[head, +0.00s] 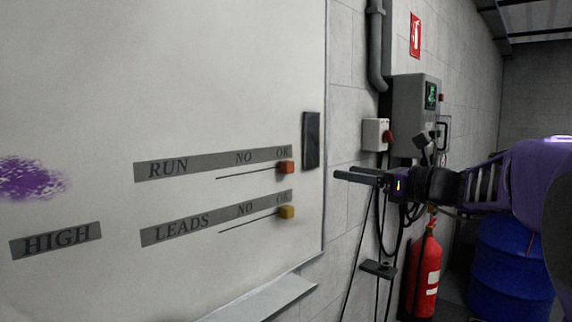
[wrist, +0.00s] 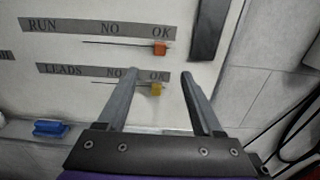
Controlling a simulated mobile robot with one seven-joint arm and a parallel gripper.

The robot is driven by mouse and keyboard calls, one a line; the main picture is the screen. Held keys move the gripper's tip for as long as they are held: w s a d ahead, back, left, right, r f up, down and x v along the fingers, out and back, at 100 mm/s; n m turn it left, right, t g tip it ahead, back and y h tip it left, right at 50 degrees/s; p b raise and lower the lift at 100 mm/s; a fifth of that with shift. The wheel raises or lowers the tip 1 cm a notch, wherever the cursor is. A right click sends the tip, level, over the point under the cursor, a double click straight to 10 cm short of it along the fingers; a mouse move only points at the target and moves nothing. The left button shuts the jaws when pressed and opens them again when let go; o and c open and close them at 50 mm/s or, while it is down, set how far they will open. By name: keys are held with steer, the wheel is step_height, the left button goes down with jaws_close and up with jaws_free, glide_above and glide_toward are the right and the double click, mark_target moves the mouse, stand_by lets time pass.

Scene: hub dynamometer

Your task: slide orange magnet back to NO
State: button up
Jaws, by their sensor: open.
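The orange magnet (head: 286,167) sits on the whiteboard under OK, at the right end of the line below the RUN strip (head: 213,163). NO is printed left of OK on that strip. In the wrist view the orange magnet (wrist: 160,48) is ahead of and above my fingertips. My gripper (head: 356,176) is open and empty, to the right of the board's edge in the head view. In the wrist view my gripper (wrist: 159,78) has its two fingers spread wide, with the yellow magnet (wrist: 157,89) appearing between them.
The yellow magnet (head: 287,212) sits under OK on the LEADS row. A dark eraser-like block (head: 311,140) is on the board just right of the orange magnet. A ledge (head: 262,300) runs below, with a blue object (wrist: 50,129) on it. Wall boxes and hanging cables are at right.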

mark_target(291, 163)
steer(key=p+x, duration=0.1)
steer(key=x, duration=1.6)
steer(key=shift+p, duration=0.3)
jaws_close()
stand_by(0.5)
